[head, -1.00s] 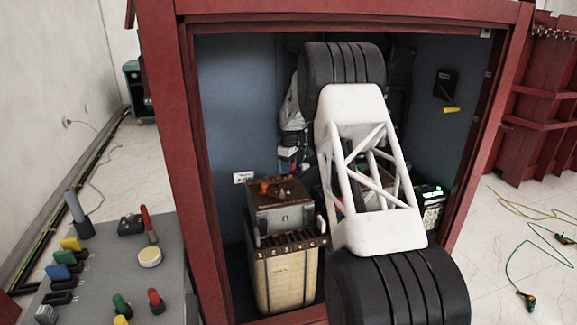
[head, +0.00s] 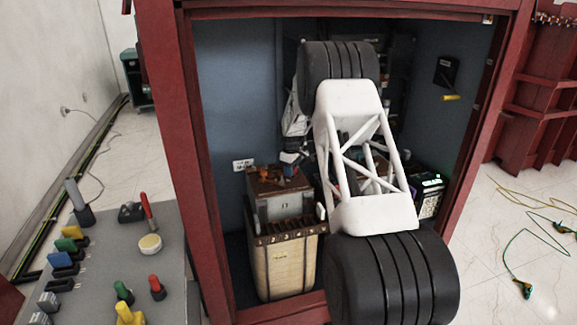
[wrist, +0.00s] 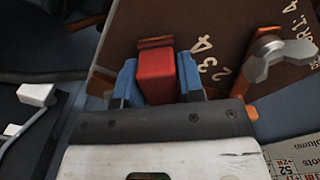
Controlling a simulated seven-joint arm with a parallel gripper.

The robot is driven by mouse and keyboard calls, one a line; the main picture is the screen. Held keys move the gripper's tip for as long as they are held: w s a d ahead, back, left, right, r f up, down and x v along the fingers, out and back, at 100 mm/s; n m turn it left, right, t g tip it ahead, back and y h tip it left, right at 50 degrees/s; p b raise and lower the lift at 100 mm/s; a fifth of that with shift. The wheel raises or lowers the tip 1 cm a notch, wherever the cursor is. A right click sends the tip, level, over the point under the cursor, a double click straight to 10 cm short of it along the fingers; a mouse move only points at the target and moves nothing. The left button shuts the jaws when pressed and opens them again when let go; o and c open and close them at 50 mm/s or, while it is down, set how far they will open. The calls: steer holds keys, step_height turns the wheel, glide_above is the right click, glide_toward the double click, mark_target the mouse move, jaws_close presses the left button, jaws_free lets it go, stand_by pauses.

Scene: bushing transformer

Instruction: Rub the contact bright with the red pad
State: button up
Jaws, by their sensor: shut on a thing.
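In the wrist view my gripper (wrist: 155,80) has its two blue fingers shut on the red pad (wrist: 155,72). The pad's far end lies close to a short orange-red strip (wrist: 155,42) on a brown plate marked with numerals (wrist: 195,35). I cannot tell whether the strip is the contact, or whether the pad touches it. In the head view my gripper (head: 290,160) is over the top of the brown-topped box (head: 279,204) inside the cabinet. The arm and the small scale hide details there.
A silver wing nut (wrist: 280,55) stands right of the pad. A cream ribbed block (head: 285,270) stands before the box. The red cabinet frame (head: 182,160) borders the opening. A grey control panel (head: 110,255) with levers is at left; a meter (head: 430,195) is at right.

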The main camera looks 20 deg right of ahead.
steer(key=shift+s+d, duration=0.3)
steer(key=shift+s+d+f, duration=0.15)
steer(key=shift+f, duration=0.05)
steer(key=shift+c, duration=0.3)
steer(key=shift+s+d, duration=0.55)
steer(key=shift+s, duration=0.05)
steer(key=shift+w+a+f, duration=0.1)
steer(key=shift+w+a, duration=0.1)
steer(key=shift+w+a+r, duration=0.2)
steer(key=shift+w+a, duration=0.05)
steer(key=shift+w, duration=0.05)
steer(key=shift+w+a+f, duration=0.15)
steer(key=shift+w+a, duration=0.7)
steer(key=shift+a, duration=0.05)
steer(key=shift+w+a+r, duration=0.1)
steer(key=shift+w+r, duration=0.1)
steer(key=shift+r, duration=0.1)
steer(key=shift+s+r, duration=0.1)
steer(key=shift+r, duration=3.95)
